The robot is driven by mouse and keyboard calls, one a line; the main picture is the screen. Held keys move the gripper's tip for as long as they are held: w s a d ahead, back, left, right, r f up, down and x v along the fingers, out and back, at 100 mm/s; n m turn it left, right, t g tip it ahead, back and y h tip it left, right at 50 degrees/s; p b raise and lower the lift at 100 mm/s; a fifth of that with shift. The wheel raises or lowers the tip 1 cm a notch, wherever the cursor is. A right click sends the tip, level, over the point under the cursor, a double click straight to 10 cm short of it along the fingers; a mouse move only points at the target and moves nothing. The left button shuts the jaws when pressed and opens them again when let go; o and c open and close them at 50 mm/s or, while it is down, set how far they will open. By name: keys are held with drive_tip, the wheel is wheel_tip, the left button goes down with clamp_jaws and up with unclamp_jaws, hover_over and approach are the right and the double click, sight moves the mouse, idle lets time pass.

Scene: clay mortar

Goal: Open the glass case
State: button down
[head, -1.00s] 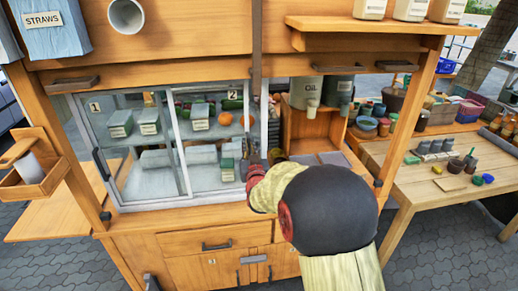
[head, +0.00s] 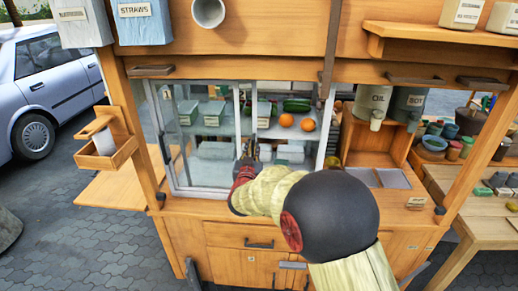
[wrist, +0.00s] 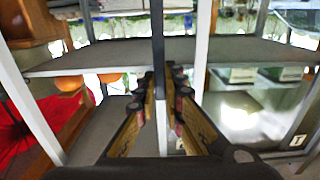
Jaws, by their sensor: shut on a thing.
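The glass case (head: 325,130) is set into the wooden cart, with pale-framed sliding glass doors and shelves inside. In the head view my gripper (head: 247,150) is at the upright edge of a sliding door (head: 248,100) near the middle of the case. In the wrist view my gripper (wrist: 162,88) has its two fingers on either side of the narrow upright door frame (wrist: 158,35), shut on it. The right part of the case looks uncovered, with two oranges (head: 286,120) and green vegetables (head: 297,105) showing clearly. My arm hides part of the lower edge.
Oil and soy containers (head: 374,103) hang right of the case, above an open compartment (head: 368,155). A holder box (head: 106,155) sticks out at the left post. A wooden side table (head: 490,205) stands at the right. Paved floor lies in front.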

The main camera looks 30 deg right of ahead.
drive_tip(key=c, duration=1.9)
unclamp_jaws()
drive_tip(key=v, duration=1.2)
drive_tip(key=shift+d, duration=0.1)
